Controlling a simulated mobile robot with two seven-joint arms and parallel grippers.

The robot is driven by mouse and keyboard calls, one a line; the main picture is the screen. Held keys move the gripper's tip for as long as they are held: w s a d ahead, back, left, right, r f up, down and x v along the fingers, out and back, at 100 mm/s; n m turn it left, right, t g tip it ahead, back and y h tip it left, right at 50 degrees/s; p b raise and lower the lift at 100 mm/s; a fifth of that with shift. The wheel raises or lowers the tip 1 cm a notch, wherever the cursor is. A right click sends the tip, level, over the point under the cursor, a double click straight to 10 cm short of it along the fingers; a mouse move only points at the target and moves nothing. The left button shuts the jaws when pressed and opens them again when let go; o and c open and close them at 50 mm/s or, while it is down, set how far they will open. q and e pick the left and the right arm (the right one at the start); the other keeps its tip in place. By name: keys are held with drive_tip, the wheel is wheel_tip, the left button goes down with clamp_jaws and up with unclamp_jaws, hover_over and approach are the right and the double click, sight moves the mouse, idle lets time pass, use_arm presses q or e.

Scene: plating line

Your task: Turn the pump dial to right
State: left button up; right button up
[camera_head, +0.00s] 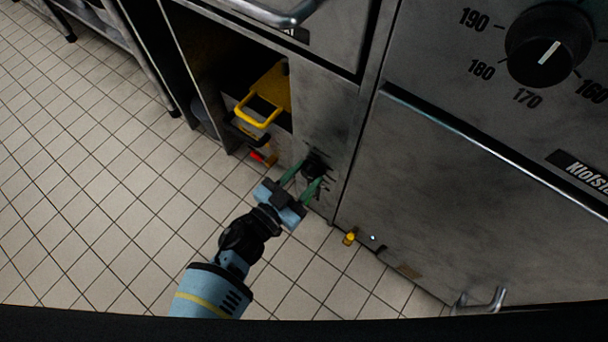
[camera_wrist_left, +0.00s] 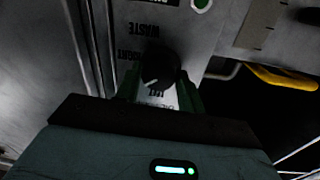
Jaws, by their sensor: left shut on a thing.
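The pump dial (camera_head: 316,165) is a small black knob low on the steel cabinet front. My left gripper (camera_head: 304,180) reaches it with green fingers on either side, shut on the dial. In the left wrist view the dial (camera_wrist_left: 161,66) sits between the green fingers (camera_wrist_left: 160,90), with a short white mark at its lower left. Upside-down "WASTE" shows above it and a partly hidden word ending in "IGHT" at its left. Lettering below is mostly covered. The mark's exact setting is hard to tell. My right gripper is not in view.
An open bay holds a container with a yellow handle (camera_head: 253,113). A large black temperature dial (camera_head: 549,46) is at the upper right, above a closed steel door (camera_head: 450,190). A small yellow piece (camera_head: 349,238) is near the cabinet's foot. The tiled floor (camera_head: 100,180) is clear at left.

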use_arm(q)
drive_tip(key=shift+d+m, duration=0.1)
drive_tip(key=shift+m, duration=0.2)
drive_tip(key=shift+r+m+p, duration=0.1)
drive_tip(key=shift+m+p, duration=0.2)
drive_tip(key=m+p, duration=0.1)
drive_tip(key=m, duration=0.3)
drive_tip(key=shift+d, duration=0.1)
drive_tip(key=m, duration=0.3)
drive_tip(key=shift+y, duration=0.3)
drive_tip(key=shift+d+m, duration=0.1)
drive_tip(key=shift+m, duration=0.5)
drive_tip(key=o, duration=0.9)
drive_tip(key=shift+o, duration=0.2)
